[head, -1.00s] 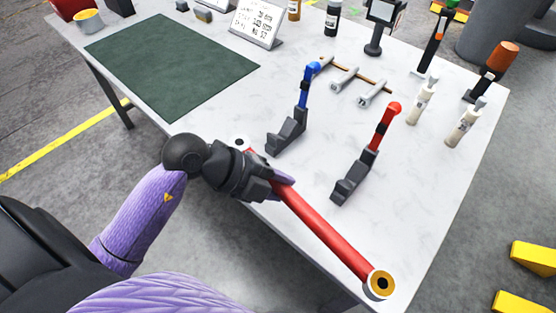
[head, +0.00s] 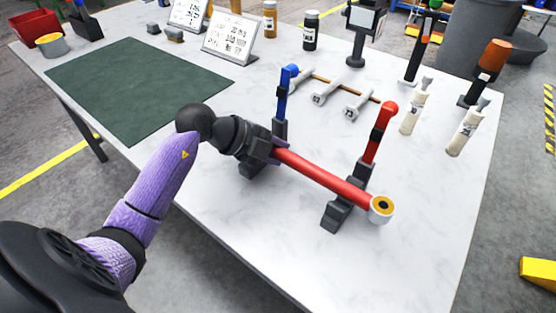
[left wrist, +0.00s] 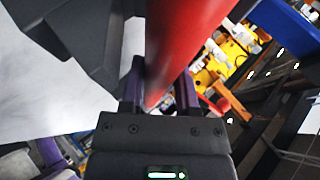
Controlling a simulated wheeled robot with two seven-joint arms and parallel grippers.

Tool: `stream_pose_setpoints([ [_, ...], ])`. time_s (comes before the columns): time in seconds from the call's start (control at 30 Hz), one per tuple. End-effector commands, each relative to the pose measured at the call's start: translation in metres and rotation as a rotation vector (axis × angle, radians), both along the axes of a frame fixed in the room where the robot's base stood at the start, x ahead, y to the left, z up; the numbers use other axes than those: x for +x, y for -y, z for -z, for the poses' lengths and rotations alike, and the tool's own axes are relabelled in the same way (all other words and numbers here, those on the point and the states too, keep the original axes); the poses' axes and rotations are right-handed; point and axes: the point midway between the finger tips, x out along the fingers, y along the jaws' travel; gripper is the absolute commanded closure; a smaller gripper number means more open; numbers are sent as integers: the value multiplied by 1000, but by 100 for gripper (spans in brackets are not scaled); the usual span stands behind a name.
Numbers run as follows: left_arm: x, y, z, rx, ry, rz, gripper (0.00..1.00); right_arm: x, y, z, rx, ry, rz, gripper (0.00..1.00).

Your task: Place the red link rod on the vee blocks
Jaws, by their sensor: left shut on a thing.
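The red link rod (head: 322,178) lies across above the two dark vee blocks, its near end a pale ring with a dark and gold centre. My left gripper (head: 277,151) is shut on the rod near its far end, which the gripper hides. The right vee block (head: 337,214) has a red-topped upright behind the rod. The left vee block (head: 250,171), with a blue-topped upright, is partly hidden by my gripper. I cannot tell whether the rod touches the blocks. In the left wrist view the red rod (left wrist: 182,40) runs between the fingers. My right gripper is out of view.
Several wrenches on a rack (head: 344,100) lie behind the blocks. White bottles (head: 467,130) and upright tools (head: 488,73) stand at the right. A green mat (head: 138,88) covers the left of the white table (head: 420,215). The table's front right is clear.

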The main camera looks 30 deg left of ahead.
Motion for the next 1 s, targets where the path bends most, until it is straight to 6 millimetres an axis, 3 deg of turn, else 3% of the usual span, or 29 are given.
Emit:
stream_pose_setpoints([
  [0.03, 0, 0, 10, -2, 0, 0, 100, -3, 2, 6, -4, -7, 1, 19],
  [0.27, 0, 0, 7, 0, 4, 0, 100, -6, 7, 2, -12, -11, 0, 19],
  [0.73, 0, 1, 21, -1, -2, 2, 100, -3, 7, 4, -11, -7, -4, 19],
  [0.77, -1, 1, 22, 0, -5, 3, 58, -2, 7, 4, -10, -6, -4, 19],
  [0.9, -1, 1, 23, 0, -8, 3, 29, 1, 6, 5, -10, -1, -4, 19],
  [1.0, -1, 1, 23, 0, -9, 2, 25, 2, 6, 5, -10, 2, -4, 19],
])
